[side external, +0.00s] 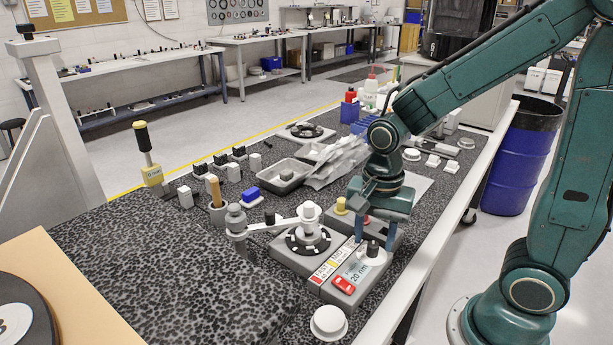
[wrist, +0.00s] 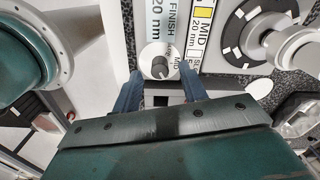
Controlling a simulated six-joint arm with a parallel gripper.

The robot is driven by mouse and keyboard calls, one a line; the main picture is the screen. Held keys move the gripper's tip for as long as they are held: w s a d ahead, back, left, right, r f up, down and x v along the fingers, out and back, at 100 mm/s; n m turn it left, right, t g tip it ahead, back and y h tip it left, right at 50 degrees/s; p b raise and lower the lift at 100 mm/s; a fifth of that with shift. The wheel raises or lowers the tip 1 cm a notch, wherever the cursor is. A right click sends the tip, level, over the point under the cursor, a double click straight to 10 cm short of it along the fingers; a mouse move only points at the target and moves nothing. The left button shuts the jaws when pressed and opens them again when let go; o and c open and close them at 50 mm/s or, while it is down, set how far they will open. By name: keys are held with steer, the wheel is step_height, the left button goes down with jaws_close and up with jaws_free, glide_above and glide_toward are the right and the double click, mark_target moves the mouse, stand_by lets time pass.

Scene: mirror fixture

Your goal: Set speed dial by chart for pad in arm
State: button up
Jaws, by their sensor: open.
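The speed dial (wrist: 159,62) is a grey knob on a round white face with small print; "MID" shows at its right side. In the side view the dark knob (side external: 372,248) is directly below my gripper (side external: 374,234). My gripper's blue fingers (wrist: 160,88) are open, one on each side of the knob's line; I cannot tell whether they touch it. The chart (side external: 340,262) has red, yellow and light blue cards; FAST, MID and "20 nm" are readable. The arm (side external: 275,226) holds a pale pad (side external: 308,210) above a dark-rimmed disc (side external: 308,240); the pad's colour mark is not visible.
A red switch-like piece (side external: 343,285) sits at the front of the grey unit. A white round cap (side external: 328,322) lies in front. Yellow (side external: 341,206) and red knobs stand behind. Trays (side external: 285,175) and bagged items crowd the bench behind; a blue barrel (side external: 520,155) stands right.

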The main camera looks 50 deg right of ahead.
steer(key=shift+f, duration=0.7)
jaws_close()
